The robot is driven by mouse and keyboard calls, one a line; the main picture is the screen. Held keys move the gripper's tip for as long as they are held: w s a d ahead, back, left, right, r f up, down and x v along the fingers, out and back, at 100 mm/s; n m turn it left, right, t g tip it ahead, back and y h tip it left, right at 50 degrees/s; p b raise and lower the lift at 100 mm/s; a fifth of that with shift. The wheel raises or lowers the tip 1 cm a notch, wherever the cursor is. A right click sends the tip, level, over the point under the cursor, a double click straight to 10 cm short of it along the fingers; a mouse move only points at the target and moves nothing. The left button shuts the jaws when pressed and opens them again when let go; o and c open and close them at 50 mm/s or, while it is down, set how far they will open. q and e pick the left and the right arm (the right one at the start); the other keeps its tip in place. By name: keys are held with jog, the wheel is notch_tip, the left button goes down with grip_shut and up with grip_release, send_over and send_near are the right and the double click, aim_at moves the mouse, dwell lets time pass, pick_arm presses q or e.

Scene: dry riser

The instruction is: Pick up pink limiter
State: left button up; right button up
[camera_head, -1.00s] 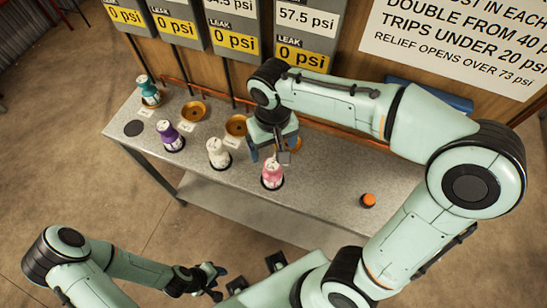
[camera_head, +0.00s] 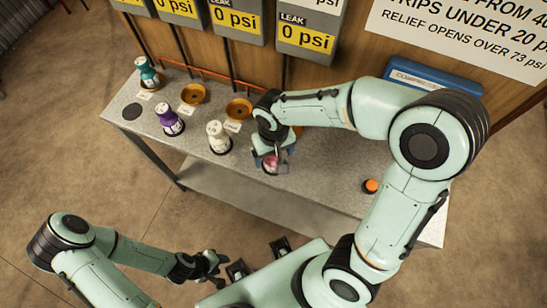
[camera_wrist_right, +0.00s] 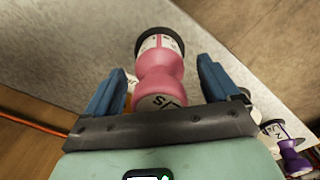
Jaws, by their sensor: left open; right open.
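The pink limiter (camera_head: 270,163) stands on the grey bench in the head view, partly hidden by my right gripper (camera_head: 272,158). In the right wrist view the pink limiter (camera_wrist_right: 160,75) has a waisted pink body, a white label band and a black end. It lies between the two blue fingers of my right gripper (camera_wrist_right: 160,85), which are open, with a visible gap on each side. My left gripper (camera_head: 212,268) is open and empty, low in front of the bench, far from the limiter.
White (camera_head: 218,137), purple (camera_head: 170,120) and teal (camera_head: 148,73) limiters stand left on the bench (camera_head: 330,180). Brass rings (camera_head: 193,94) lie behind them. An orange button (camera_head: 371,186) is at the right. Grey gauge boxes (camera_head: 308,30) and a blue box (camera_head: 430,77) are at the back.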

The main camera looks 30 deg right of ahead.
jog(key=shift+f, duration=0.4)
jog(key=c, duration=1.4)
jog(key=shift+r, duration=0.15)
